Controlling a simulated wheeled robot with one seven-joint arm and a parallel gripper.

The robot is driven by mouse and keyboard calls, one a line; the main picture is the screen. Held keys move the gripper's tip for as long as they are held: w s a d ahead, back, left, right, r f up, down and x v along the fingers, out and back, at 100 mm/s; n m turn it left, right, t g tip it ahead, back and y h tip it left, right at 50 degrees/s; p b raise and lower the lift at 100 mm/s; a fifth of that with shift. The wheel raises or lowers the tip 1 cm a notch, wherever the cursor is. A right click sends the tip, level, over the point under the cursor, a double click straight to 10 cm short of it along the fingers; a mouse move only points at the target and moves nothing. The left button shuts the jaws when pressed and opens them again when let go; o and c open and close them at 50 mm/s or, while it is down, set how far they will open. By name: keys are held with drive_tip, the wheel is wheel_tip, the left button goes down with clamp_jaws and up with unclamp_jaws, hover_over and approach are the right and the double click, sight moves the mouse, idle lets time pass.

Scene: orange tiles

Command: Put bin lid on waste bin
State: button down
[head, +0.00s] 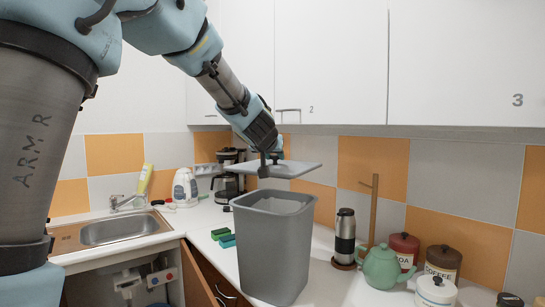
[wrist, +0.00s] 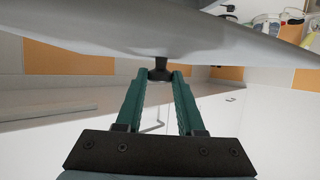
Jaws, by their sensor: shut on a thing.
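The grey waste bin (head: 275,245) stands upright on the white counter in the head view, its open top facing up. The flat grey bin lid (head: 290,169) is above and behind the bin's rim, apart from it as far as I can tell. My gripper (head: 268,157) is over the lid and shut on its dark knob. In the wrist view the green fingers of my gripper (wrist: 159,78) close on the dark knob (wrist: 159,69), and the lid (wrist: 150,30) fills the top of the picture. The lid's underside is hidden.
A teal teapot (head: 385,267), several canisters (head: 442,262), a steel flask (head: 345,236) and a wooden stand (head: 373,210) are right of the bin. A coffee maker (head: 229,175), a white jug (head: 185,187) and a sink (head: 115,230) are left. White cabinets (head: 330,60) hang above.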

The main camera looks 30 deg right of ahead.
wheel_tip(320, 180, down, 9)
drive_tip(key=b, duration=0.9)
idle(0.4)
drive_tip(key=shift+f, duration=0.1)
drive_tip(key=shift+c, duration=2.2)
unclamp_jaws()
drive_tip(key=shift+a, duration=0.1)
